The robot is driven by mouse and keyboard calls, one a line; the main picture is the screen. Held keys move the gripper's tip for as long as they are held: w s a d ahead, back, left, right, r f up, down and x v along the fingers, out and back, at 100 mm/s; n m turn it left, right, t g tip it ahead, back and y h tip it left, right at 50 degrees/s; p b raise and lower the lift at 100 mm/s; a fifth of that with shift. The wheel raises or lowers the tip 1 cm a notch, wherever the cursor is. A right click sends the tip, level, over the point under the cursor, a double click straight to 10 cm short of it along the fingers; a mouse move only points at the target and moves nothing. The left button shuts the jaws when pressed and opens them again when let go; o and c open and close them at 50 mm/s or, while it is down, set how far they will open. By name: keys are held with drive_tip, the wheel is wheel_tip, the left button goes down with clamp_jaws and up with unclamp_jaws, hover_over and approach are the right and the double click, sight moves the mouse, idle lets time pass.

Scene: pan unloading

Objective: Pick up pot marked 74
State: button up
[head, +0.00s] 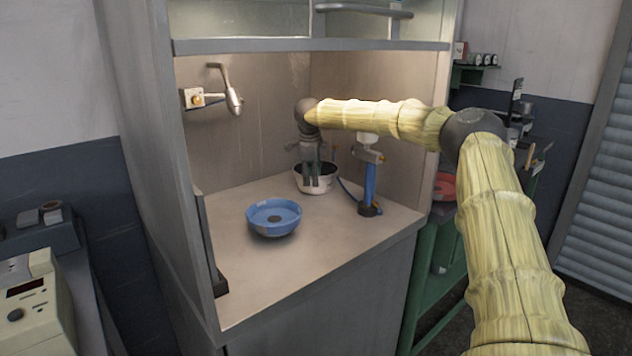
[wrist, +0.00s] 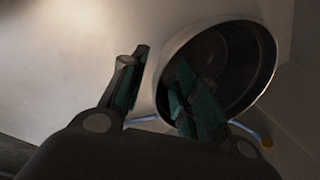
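A white pot (head: 330,183) with a dark inside stands at the back of the booth counter. No mark 74 can be read on it. My gripper (head: 313,187) points down at its near side and hides part of it. In the wrist view the pot (wrist: 262,62) shows its round pale rim and dark interior. My gripper (wrist: 163,66) is open there, with one finger outside the rim and the other over the pot's opening. A gap shows between the fingers; I cannot tell whether either touches the wall.
A blue round dish (head: 274,218) sits on the counter (head: 300,265) front left of the pot. A blue upright stand (head: 369,187) with a hose is close on the right. Booth walls enclose the back and left. The front counter is clear.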

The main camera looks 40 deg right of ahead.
sight(313, 193)
drive_tip(key=x, duration=0.4)
drive_tip(key=shift+w+f, duration=0.1)
drive_tip(key=shift+f, duration=0.15)
drive_tip(key=shift+c, duration=0.3)
clamp_jaws()
drive_tip(key=shift+r, duration=0.1)
